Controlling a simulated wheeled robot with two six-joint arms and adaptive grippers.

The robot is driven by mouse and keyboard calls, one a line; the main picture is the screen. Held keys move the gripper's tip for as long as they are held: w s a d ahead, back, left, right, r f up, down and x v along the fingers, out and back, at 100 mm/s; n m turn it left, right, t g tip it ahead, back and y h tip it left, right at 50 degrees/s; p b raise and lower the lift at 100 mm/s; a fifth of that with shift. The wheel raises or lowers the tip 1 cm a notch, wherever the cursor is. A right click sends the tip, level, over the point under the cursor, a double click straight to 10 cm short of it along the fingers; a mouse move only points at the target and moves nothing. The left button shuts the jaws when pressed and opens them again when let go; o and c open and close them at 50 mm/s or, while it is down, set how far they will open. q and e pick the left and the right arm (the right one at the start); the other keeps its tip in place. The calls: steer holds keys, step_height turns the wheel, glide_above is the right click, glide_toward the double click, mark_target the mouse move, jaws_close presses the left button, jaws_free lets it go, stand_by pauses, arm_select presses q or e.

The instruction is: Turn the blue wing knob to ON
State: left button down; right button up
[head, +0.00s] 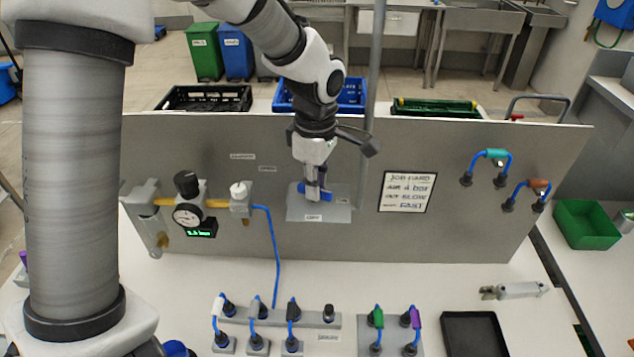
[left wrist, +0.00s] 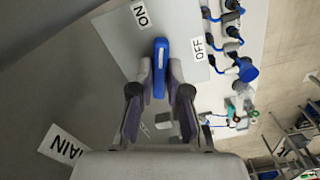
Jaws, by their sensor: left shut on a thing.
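The blue wing knob (head: 321,191) sits on a grey plate (head: 337,214) on the upright panel. My left gripper (head: 313,186) comes down from above and is shut on the knob, hiding part of it. In the left wrist view the knob (left wrist: 161,55) stands between the fingertips of my left gripper (left wrist: 160,75), its bar running upright in the picture. The ON label (left wrist: 140,15) is beyond its upper end to the left, and the OFF label (left wrist: 198,48) is to its right. I cannot tell the knob's exact setting. My right gripper is not in view.
A pressure gauge (head: 187,216) with a black knob and green display is left of the plate. A job card (head: 408,192) hangs to the right. Several hose fittings (head: 280,318) stand on the bench. A black tray (head: 474,333) lies front right. Crates (head: 205,97) stand behind the panel.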

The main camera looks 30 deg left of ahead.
arm_select(q)
steer(key=shift+s+f, duration=0.15)
steer(key=shift+f, duration=0.05)
steer(key=c, duration=1.2)
jaws_free()
steer(key=shift+o, duration=0.3)
steer(key=shift+a, duration=0.2)
step_height(320, 180, up, 12)
